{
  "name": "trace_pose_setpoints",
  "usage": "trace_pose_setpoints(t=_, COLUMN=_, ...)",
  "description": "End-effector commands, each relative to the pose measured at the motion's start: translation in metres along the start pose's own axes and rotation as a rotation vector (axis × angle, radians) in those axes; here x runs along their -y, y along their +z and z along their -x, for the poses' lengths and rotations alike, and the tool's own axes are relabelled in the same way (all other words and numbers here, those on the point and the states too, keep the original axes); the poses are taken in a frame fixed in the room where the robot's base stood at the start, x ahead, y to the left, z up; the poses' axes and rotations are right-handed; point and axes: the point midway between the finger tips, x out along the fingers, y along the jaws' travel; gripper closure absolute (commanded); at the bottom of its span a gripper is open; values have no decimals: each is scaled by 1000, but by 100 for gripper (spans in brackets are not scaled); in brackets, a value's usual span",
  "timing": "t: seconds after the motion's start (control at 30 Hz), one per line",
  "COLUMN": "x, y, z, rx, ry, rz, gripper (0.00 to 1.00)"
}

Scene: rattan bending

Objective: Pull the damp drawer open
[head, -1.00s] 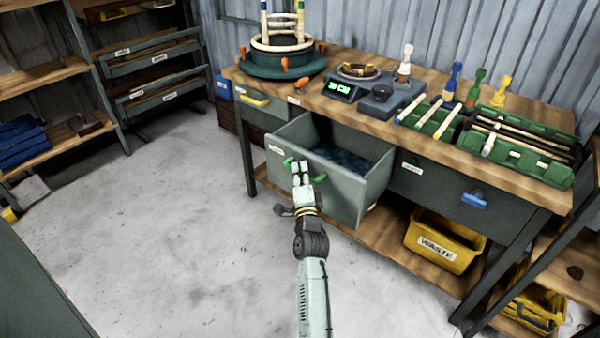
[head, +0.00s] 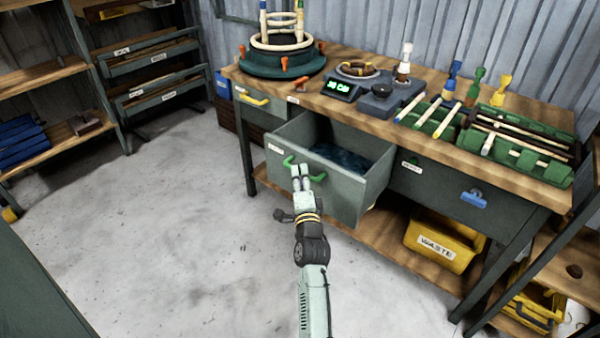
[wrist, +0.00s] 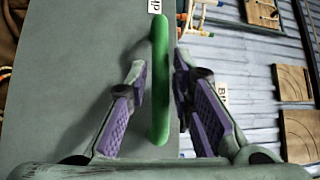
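The damp drawer (head: 310,180) is pulled out from under the workbench, and dark bluish contents show inside it. Its front has a small white label and a green bar handle (head: 317,177). The handle also shows in the wrist view (wrist: 160,60), standing between my two fingers. My gripper (head: 301,170) is at the handle in the head view. In the wrist view my gripper (wrist: 159,95) is open, with its purple pads apart and gaps on both sides of the handle. The label text is too small to read surely.
The workbench top (head: 335,115) carries a round former, a scale and green racks of sticks. A closed drawer with a blue handle (head: 473,199) is to the right. A yellow waste bin (head: 440,245) sits on the lower shelf. The floor (head: 160,230) to the left is clear.

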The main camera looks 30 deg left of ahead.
Motion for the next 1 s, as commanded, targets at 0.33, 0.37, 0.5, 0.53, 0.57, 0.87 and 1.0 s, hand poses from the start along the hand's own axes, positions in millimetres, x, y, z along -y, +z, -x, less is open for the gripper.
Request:
trace_pose_setpoints(t=0.33, x=-2, y=0, z=73, rx=0, ry=3, rz=-1, gripper=79)
trace_pose_setpoints(t=0.37, x=-1, y=0, z=78, rx=-1, ry=3, rz=0, gripper=79)
trace_pose_setpoints(t=0.5, x=0, y=0, z=93, rx=0, ry=1, rz=0, gripper=79)
trace_pose_setpoints(t=0.53, x=-1, y=0, z=96, rx=0, ry=2, rz=0, gripper=79)
trace_pose_setpoints(t=0.57, x=-1, y=0, z=97, rx=0, ry=2, rz=0, gripper=79)
trace_pose_setpoints(t=0.87, x=0, y=0, z=101, rx=-1, ry=0, rz=2, gripper=79)
trace_pose_setpoints(t=1.0, x=0, y=0, z=100, rx=-1, ry=1, rz=2, gripper=79)
